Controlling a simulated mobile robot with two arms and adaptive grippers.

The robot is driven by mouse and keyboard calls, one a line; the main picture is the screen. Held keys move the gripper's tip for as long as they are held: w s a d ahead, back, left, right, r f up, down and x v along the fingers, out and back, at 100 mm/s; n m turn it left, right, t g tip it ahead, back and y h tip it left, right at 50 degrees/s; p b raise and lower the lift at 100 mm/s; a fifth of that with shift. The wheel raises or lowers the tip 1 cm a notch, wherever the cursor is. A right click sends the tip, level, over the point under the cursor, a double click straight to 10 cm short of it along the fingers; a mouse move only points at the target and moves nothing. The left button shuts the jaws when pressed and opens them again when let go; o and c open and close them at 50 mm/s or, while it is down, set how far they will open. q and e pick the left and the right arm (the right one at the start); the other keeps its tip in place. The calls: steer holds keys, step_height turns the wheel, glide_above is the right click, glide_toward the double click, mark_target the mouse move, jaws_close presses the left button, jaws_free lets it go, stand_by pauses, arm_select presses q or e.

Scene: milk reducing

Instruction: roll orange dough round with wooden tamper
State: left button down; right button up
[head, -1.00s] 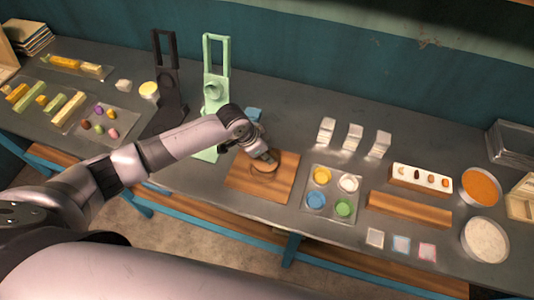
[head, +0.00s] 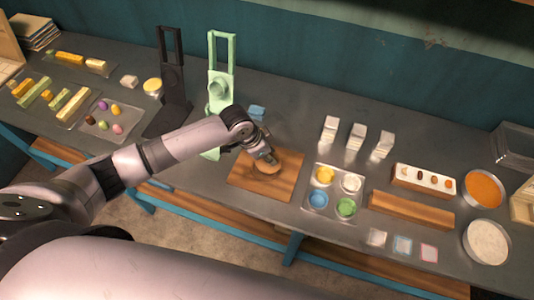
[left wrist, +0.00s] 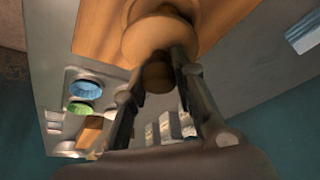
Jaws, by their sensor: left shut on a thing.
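My left gripper (head: 269,158) is over the wooden board (head: 252,184) in the middle of the table. It is shut on the wooden tamper (head: 266,168). In the left wrist view the tamper's round wooden body (left wrist: 158,38) shows beyond the fingers, and its knob (left wrist: 157,76) sits between them. The tamper is over the board; I cannot tell whether it touches it. My right gripper is not in view.
A tray with colored cups (head: 335,189) stands close right of the board. A green press (head: 220,88) and a dark press (head: 172,90) stand behind left. A long wooden block (head: 410,210) and a bowl of orange material (head: 483,188) are farther right.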

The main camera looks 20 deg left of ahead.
arm_select(q)
steer(key=shift+w+d, duration=0.2)
steer(key=shift+w, duration=0.05)
steer(key=shift+w+a, duration=0.25)
steer(key=shift+w, duration=0.1)
steer(key=shift+a, duration=0.1)
steer(key=shift+s+a+f, duration=0.1)
steer(key=shift+s+a, duration=0.2)
steer(key=shift+a, duration=0.05)
steer(key=shift+s+d, duration=0.1)
steer(key=shift+s, duration=0.15)
steer(key=shift+d, duration=0.1)
steer(key=shift+s+d, duration=0.1)
steer(key=shift+d, duration=0.1)
stand_by(0.3)
